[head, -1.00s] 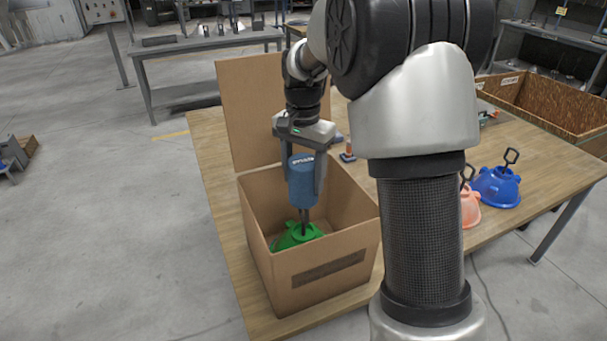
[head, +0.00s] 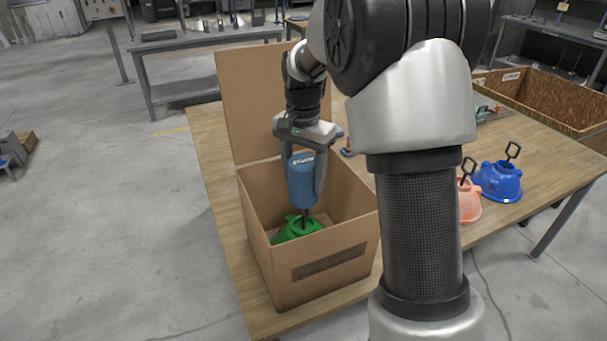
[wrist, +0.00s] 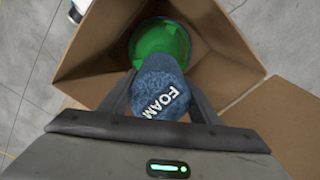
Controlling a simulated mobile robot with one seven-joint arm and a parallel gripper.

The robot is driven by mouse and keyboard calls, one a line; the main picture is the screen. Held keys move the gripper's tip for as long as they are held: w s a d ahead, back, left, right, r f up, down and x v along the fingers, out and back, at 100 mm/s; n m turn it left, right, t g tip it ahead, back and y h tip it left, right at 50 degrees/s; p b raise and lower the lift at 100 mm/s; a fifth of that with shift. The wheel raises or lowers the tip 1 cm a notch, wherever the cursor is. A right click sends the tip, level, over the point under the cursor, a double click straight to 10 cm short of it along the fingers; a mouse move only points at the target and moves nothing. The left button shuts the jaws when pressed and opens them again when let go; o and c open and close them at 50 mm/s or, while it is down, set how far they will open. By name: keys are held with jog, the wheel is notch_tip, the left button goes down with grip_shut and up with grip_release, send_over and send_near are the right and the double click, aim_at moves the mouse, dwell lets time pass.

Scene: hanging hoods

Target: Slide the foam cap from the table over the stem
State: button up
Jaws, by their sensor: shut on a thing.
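A blue foam cap (head: 301,183), labelled FOAM in the wrist view (wrist: 158,84), is held upright between the fingers of my gripper (head: 304,186). My gripper is shut on it above the open cardboard box. A green hood (head: 298,230) sits inside the box; it also shows in the wrist view (wrist: 160,47). A dark stem (head: 305,216) rises from the hood to the cap's lower end. The cap is in line with the stem in the head view. The cap hides the stem's upper part, so I cannot tell how far it is over it.
The cardboard box (head: 322,270) has tall walls close around the hood and a raised flap behind. A blue hood (head: 498,183) and a pink hood (head: 469,205) with dark hooks stand right on the wooden table (head: 216,190). A wooden crate (head: 560,102) is beyond.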

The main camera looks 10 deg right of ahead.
aim_at(303, 213)
dwell(0.4)
jog(key=shift+f+b, duration=0.8)
jog(key=shift+f, duration=0.6)
jog(key=shift+f, duration=0.1)
jog(key=shift+f+b, duration=0.9)
jog(key=shift+f, duration=0.75)
jog(key=shift+f, duration=0.15)
jog(key=shift+f+b, duration=0.7)
jog(key=shift+f, duration=0.35)
